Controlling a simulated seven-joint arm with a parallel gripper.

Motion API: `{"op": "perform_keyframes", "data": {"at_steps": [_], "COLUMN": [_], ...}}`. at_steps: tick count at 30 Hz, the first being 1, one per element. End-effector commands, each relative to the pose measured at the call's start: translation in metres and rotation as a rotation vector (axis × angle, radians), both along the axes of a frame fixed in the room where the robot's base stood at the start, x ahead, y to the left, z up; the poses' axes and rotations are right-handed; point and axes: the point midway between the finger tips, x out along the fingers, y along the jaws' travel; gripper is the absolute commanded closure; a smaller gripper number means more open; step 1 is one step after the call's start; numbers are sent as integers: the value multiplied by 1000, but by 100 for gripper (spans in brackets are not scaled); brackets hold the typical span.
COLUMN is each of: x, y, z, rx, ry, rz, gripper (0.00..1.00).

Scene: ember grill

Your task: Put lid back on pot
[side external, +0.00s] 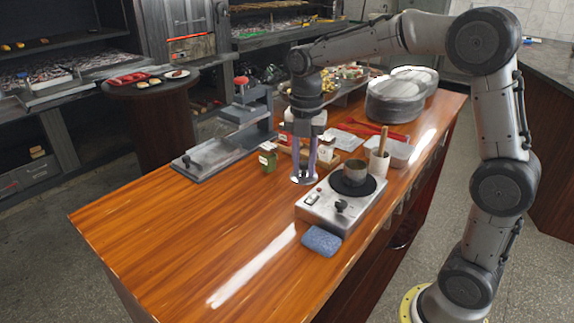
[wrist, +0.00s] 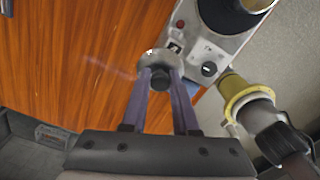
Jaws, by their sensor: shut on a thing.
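My gripper (side external: 304,170) is shut on the black knob of the lid (side external: 298,181), a small silvery disc. In the wrist view the fingers pinch the knob, and the lid (wrist: 149,58) shows around it. In the wrist view the burner (wrist: 228,46) is at upper right, with the pot mostly cut off.
A blue sponge (side external: 321,240) lies at the burner's front edge. The wooden table (side external: 170,230) is clear at front left.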

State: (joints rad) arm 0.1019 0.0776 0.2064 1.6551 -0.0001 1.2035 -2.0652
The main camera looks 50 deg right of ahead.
Motion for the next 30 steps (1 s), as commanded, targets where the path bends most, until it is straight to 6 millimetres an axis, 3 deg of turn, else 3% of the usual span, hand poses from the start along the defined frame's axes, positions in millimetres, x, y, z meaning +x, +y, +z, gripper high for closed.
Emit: {"op": "perform_keyframes", "data": {"at_steps": [6, 13, 24, 30], "x": [-19, -25, -41, -54], "y": [2, -2, -104, -139], "z": [9, 18, 48, 53], "rx": [0, 2, 2, -3], "ry": [0, 14, 7, -1], "rz": [12, 142, 131, 33], "gripper": [100, 100, 100, 100]}}
